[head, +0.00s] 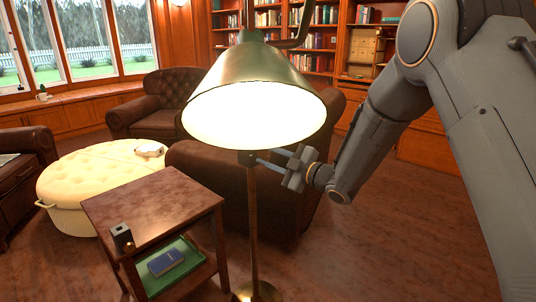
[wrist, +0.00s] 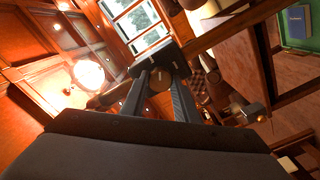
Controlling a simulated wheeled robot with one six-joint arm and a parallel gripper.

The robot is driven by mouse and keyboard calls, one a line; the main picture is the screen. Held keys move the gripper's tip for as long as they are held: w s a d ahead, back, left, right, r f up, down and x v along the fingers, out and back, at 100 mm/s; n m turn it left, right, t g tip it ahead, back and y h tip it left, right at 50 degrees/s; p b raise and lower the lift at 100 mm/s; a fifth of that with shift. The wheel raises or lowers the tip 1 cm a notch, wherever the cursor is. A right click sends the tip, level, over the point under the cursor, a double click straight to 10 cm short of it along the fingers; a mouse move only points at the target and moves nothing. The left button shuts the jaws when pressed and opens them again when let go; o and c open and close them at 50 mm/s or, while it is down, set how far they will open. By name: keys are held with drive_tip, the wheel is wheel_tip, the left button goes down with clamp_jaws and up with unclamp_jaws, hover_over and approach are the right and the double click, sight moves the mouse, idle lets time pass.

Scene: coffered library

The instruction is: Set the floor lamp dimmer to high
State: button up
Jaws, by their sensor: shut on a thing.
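The floor lamp (head: 252,210) stands in the middle of the head view, with a brass cone shade (head: 225,75) glowing bright white inside. A small dark dimmer housing (head: 246,158) sits on its pole just under the shade. My gripper (head: 258,158) reaches in from the right, its fingertips at this housing. In the wrist view, the fingers (wrist: 160,85) are closed on a small round brass dimmer knob (wrist: 160,77) in front of the dark housing (wrist: 168,60). The fingers partly hide the knob, and its setting cannot be read.
A wooden side table (head: 150,200) stands left of the lamp, with a small box (head: 122,238) on top and a blue book (head: 166,262) on its green lower shelf. A brown armchair (head: 215,165) is close behind the pole. A cream ottoman (head: 85,175) is further left.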

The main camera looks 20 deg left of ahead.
drive_tip(key=m+p, duration=0.2)
drive_tip(key=m, duration=0.2)
drive_tip(key=shift+m, duration=0.4)
drive_tip(key=m+p, duration=0.1)
drive_tip(key=m, duration=0.2)
drive_tip(key=shift+m, duration=0.3)
drive_tip(key=m+p, duration=0.2)
drive_tip(key=m, duration=0.2)
drive_tip(key=shift+d, duration=0.1)
drive_tip(key=m+p, duration=0.1)
drive_tip(key=m, duration=0.3)
drive_tip(key=shift+w+p, duration=0.1)
drive_tip(key=shift+p, duration=0.25)
drive_tip(key=m+p, duration=0.1)
drive_tip(key=m, duration=0.2)
drive_tip(key=shift+f+m, duration=0.1)
drive_tip(key=shift+m, duration=0.3)
drive_tip(key=m+p, duration=0.1)
drive_tip(key=m, duration=0.2)
drive_tip(key=shift+m, duration=0.3)
drive_tip(key=m+p, duration=0.1)
drive_tip(key=m, duration=0.5)
drive_tip(key=shift+f, duration=0.1)
drive_tip(key=shift+m, duration=0.4)
